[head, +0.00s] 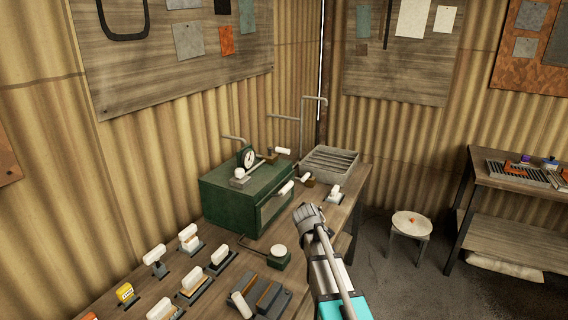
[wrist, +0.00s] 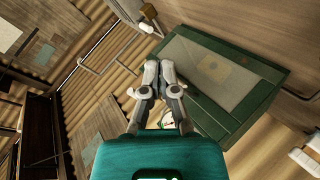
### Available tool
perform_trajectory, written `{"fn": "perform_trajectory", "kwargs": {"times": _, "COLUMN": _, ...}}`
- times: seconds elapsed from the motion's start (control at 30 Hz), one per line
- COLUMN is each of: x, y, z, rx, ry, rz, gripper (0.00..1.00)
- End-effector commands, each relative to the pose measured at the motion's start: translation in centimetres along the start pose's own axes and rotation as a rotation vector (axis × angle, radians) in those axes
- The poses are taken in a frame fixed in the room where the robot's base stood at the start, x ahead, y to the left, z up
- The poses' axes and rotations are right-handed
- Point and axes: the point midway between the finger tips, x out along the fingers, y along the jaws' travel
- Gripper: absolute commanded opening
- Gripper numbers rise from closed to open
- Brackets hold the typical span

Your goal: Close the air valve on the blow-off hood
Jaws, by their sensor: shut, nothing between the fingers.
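A green metal cabinet (head: 225,205) stands on the bench, with a round dial gauge (head: 247,156) on top. White-gripped handles sit on and around it: one on its top (head: 239,173), one at its front right edge (head: 285,188) and one behind it (head: 282,151). I cannot tell which is the air valve or which box is the hood. My gripper (head: 308,212) is shut and empty, in front and to the right of the cabinet. In the wrist view my gripper (wrist: 160,70) is beside the green cabinet (wrist: 210,70), and a white handle (wrist: 150,27) shows beyond the fingertips.
A grey slatted box (head: 329,163) stands behind on the bench, with a small white-gripped lever (head: 335,191) before it. Several white-handled switches (head: 188,237) and a round white button (head: 278,251) are at the front. A stool (head: 411,224) stands on the floor at right.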

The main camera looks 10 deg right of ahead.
Motion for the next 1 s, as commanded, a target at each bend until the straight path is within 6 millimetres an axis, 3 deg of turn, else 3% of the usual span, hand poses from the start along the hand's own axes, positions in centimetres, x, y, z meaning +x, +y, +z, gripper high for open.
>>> {"fn": "perform_trajectory", "kwargs": {"times": 0.03, "x": 2.0, "y": 0.6, "z": -1.4, "rx": -0.056, "ry": 0.054, "rz": 0.045, "gripper": 0.0}}
{"fn": "perform_trajectory", "kwargs": {"times": 0.2, "x": 5.3, "y": 2.7, "z": -6.3, "rx": -0.262, "ry": 0.238, "rz": 0.199, "gripper": 0.0}}
{"fn": "perform_trajectory", "kwargs": {"times": 0.5, "x": 8.6, "y": 3.8, "z": -14.0, "rx": -0.609, "ry": 0.533, "rz": 0.434, "gripper": 0.0}}
{"fn": "perform_trajectory", "kwargs": {"times": 0.7, "x": 9.1, "y": 3.4, "z": -16.5, "rx": -0.749, "ry": 0.644, "rz": 0.516, "gripper": 0.0}}
{"fn": "perform_trajectory", "kwargs": {"times": 1.0, "x": 9.0, "y": 3.3, "z": -17.1, "rx": -0.789, "ry": 0.674, "rz": 0.539, "gripper": 0.0}}
